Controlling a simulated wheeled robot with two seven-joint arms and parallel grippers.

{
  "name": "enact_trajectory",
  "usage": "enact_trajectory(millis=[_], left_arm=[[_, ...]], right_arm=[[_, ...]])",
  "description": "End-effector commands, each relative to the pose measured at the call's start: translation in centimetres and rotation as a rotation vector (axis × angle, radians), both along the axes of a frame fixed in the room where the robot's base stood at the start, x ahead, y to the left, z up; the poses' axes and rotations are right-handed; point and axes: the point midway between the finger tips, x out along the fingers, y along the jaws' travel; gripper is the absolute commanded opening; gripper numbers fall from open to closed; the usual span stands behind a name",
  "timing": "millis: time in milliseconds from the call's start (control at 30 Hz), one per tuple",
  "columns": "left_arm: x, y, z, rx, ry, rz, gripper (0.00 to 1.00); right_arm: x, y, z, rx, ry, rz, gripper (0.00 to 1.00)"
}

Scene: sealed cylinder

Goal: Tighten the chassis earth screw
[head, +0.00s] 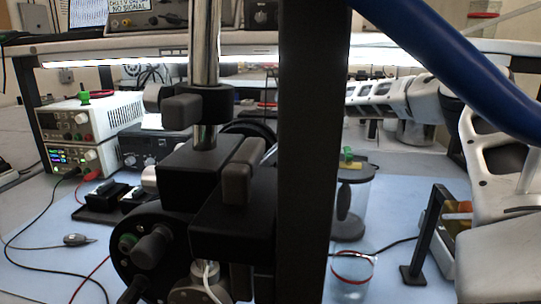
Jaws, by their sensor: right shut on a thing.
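I cannot make out an earth screw or a screwdriver in the head view. My right arm comes in from the right, and its white links reach left to the tall dark post. The visible end, where my right gripper (364,98) lies, is small and partly cut off by the post. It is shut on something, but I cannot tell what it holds. Two stacked bench instruments (91,128) stand at the left with leads plugged in. A dark box (148,150) with a knob stands beside them. My left gripper is not in view.
A dark post (305,190) and a clamp stand (205,60) with black blocks fill the foreground and block the middle. A clear lidded cylinder (352,205) and a red-rimmed glass (351,272) stand right of the post. A thick blue tube (455,65) crosses the top right.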

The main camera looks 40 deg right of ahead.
Motion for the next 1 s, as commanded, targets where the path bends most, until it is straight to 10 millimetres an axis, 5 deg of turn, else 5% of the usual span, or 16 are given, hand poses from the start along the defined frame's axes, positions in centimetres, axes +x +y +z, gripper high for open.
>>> enact_trajectory(millis=[133, 633, 667, 1000], left_arm=[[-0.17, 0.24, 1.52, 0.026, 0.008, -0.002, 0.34], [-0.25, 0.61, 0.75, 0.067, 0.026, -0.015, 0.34], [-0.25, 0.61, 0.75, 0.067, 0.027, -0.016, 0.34], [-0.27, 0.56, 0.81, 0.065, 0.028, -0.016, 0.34]], right_arm=[[-0.25, 0.23, 0.65, -0.001, 0.001, -0.113, 0.02], [-0.21, 0.33, 0.1, 0.001, -0.005, -0.221, 0.02], [-0.22, 0.33, 0.11, 0.001, -0.005, -0.221, 0.33], [-0.33, 0.28, 0.23, 0.001, -0.004, -0.219, 0.34]])
